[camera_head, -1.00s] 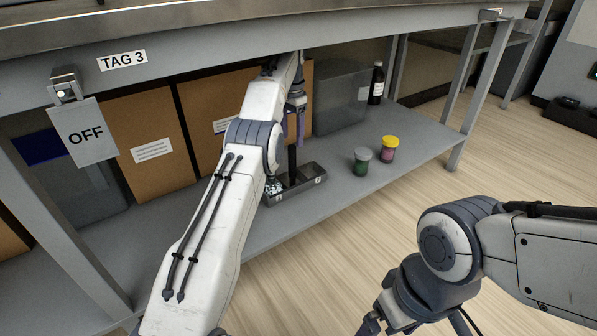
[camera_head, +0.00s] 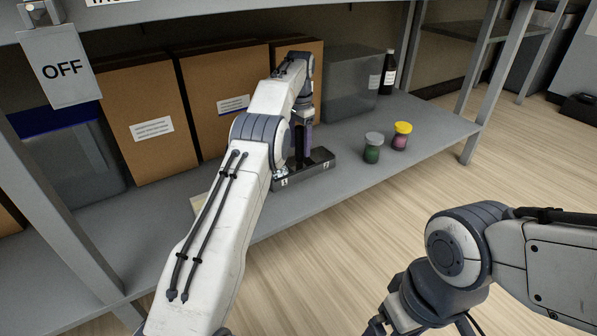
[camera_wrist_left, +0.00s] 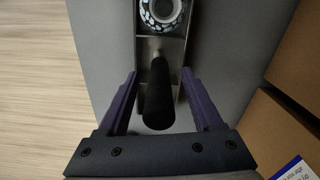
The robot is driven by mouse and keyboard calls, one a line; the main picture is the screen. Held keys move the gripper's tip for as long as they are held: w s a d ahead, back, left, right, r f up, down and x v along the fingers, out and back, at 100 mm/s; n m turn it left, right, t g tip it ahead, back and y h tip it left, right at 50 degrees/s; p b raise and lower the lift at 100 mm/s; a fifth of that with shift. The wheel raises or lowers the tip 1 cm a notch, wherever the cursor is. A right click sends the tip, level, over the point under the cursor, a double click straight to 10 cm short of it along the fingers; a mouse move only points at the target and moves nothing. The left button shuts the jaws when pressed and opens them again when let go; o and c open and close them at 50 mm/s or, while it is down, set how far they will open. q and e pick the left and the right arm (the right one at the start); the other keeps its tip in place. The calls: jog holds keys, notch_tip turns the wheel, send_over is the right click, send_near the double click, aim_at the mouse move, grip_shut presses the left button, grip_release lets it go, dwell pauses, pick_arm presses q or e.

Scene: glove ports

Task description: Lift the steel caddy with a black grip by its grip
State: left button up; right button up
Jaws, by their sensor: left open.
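The steel caddy (camera_head: 318,173) is a low, narrow metal tray standing on the lower shelf, near its front edge. Its black grip (camera_head: 298,150) rises upright from the middle and is partly hidden by my left arm. My left gripper (camera_head: 304,136) is at the grip, pointing down. In the left wrist view, the open gripper (camera_wrist_left: 159,74) has one purple finger on each side of the black grip (camera_wrist_left: 158,106), with gaps on both sides. The caddy (camera_wrist_left: 172,48) shows beneath. My right gripper (camera_head: 376,325) is cut off by the bottom edge, away from the caddy.
Cardboard boxes (camera_head: 225,125) stand behind the caddy, beside a grey translucent bin (camera_head: 350,95). A green jar (camera_head: 372,152), a yellow-lidded jar (camera_head: 401,138) and a dark bottle (camera_head: 388,75) are to the right. A patterned round item (camera_wrist_left: 163,10) sits in the caddy. The tabletop overhangs the shelf.

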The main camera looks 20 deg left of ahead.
pick_arm(q)
jog(key=shift+r, duration=0.1)
grip_shut()
dwell(1.3)
